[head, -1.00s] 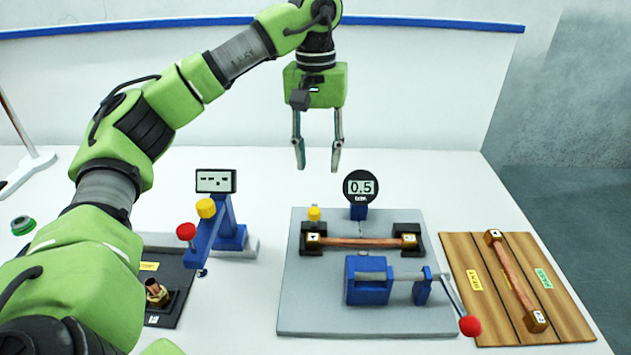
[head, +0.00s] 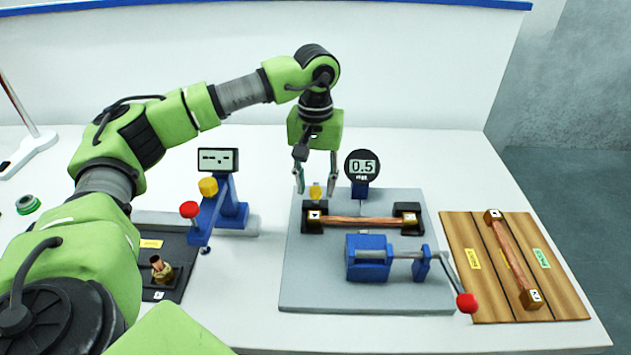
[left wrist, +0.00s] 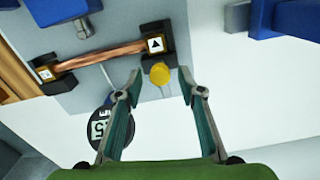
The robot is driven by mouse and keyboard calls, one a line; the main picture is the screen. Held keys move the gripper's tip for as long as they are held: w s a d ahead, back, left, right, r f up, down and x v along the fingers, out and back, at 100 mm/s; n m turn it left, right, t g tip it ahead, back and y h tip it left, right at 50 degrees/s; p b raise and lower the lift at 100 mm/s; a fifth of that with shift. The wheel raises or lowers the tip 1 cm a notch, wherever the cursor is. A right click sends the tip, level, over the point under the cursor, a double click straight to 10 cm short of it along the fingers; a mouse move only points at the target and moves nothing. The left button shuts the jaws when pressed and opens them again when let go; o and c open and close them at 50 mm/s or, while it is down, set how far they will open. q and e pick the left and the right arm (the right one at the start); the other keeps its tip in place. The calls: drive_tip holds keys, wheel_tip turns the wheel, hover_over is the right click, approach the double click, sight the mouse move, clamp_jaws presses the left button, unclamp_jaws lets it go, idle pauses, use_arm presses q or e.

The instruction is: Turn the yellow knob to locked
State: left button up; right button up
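A small yellow knob (head: 315,191) sits at the back left of the grey plate (head: 300,280), by the left black clamp block (head: 313,222). In the left wrist view the knob (left wrist: 159,74) shows at the gap between the fingertips, apart from both. My left gripper (head: 316,188) points down, open and empty, over the knob; I cannot tell whether its tips reach down around it. Another yellow knob (head: 208,186) is on the blue stand (head: 228,210) to the left. My right gripper is not in view.
A copper bar (head: 362,221) lies between the clamp blocks. Behind it stands a round gauge (head: 362,166) reading 0.5. A blue clamp (head: 368,258) with a red-tipped lever (head: 467,302) is in front. A wooden board (head: 470,290) lies to the right.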

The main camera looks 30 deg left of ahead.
use_arm(q)
drive_tip(key=shift+f, duration=0.2)
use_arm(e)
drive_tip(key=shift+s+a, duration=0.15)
use_arm(q)
drive_tip(key=shift+c, duration=0.7)
clamp_jaws()
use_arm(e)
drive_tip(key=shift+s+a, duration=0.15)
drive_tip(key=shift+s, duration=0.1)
